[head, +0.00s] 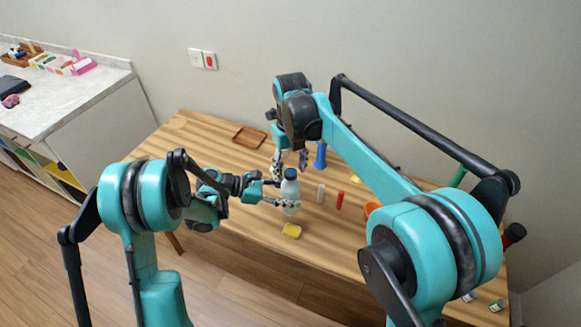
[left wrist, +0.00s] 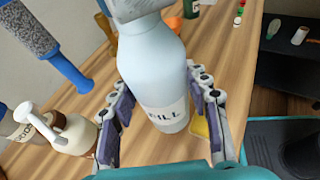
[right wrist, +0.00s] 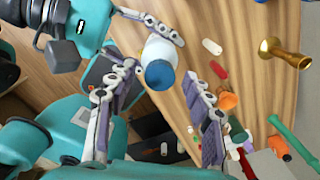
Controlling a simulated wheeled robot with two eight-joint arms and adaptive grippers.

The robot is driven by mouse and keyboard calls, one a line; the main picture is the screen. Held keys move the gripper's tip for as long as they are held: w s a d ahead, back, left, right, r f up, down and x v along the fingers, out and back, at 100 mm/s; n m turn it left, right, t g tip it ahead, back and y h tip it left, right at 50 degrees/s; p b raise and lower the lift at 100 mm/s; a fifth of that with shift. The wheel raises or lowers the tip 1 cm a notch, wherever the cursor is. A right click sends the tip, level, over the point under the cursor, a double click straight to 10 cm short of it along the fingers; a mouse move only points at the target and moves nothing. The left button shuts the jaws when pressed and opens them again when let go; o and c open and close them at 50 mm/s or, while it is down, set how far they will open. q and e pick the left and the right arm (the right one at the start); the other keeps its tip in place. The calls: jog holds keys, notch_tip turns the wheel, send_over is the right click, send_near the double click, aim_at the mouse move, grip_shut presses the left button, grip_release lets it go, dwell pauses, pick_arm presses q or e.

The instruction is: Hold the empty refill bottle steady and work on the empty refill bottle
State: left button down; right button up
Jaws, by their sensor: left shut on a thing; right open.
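The refill bottle (head: 290,190) is pale and stands upright over the wooden table with a blue cap (head: 291,174) on top. In the left wrist view its pale body (left wrist: 152,65) carries a label ending in "FILL". My left gripper (head: 281,202) is shut on the bottle's body from the side, one finger on each side. My right gripper (head: 290,160) is open above the bottle, pointing down. In the right wrist view the blue cap (right wrist: 160,75) lies between its spread fingers, with no clear contact. Whether the bottle's base touches the table is unclear.
A yellow sponge (head: 291,231) lies in front of the bottle. A white stick (head: 320,193), a red stick (head: 339,200) and an orange item (head: 369,209) lie to the right. A blue item (head: 320,156) stands behind, and a brown tray (head: 249,137) at the back left. Left tabletop is clear.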

jog(key=shift+r, duration=2.3)
jog(key=shift+c, duration=0.3)
